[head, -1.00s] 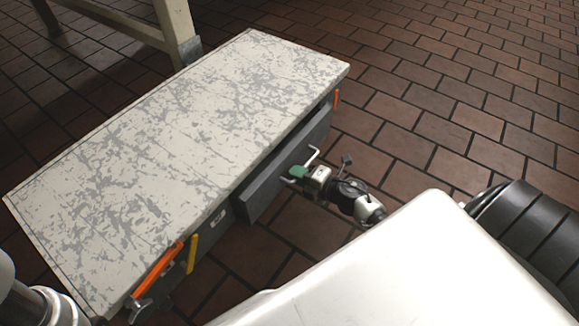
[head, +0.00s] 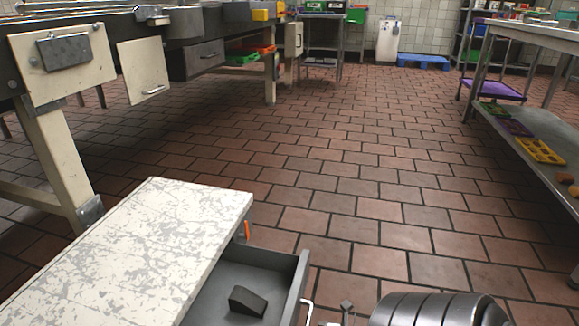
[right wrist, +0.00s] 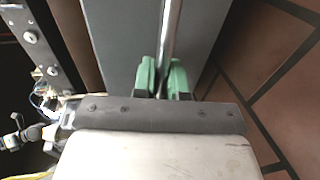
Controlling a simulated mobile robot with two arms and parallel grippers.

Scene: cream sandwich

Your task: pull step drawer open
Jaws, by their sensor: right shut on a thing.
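The step (head: 170,225) has a worn white top and stands at the lower left of the head view. Its grey drawer (head: 292,290) is pulled well out on the right side, with its inside showing. A dark wedge-shaped block (head: 248,301) lies in the drawer. The drawer's metal handle (head: 308,310) shows at the bottom edge; in the right wrist view it is a bar (right wrist: 171,30) running between green fingers. My right gripper (right wrist: 162,80) is shut on this handle. My left gripper is in neither view.
Tiled floor (head: 350,190) is open to the right of and beyond the step. A workbench with a cream leg (head: 58,150) stands at the left. A metal table with a lower shelf (head: 530,165) stands at the right.

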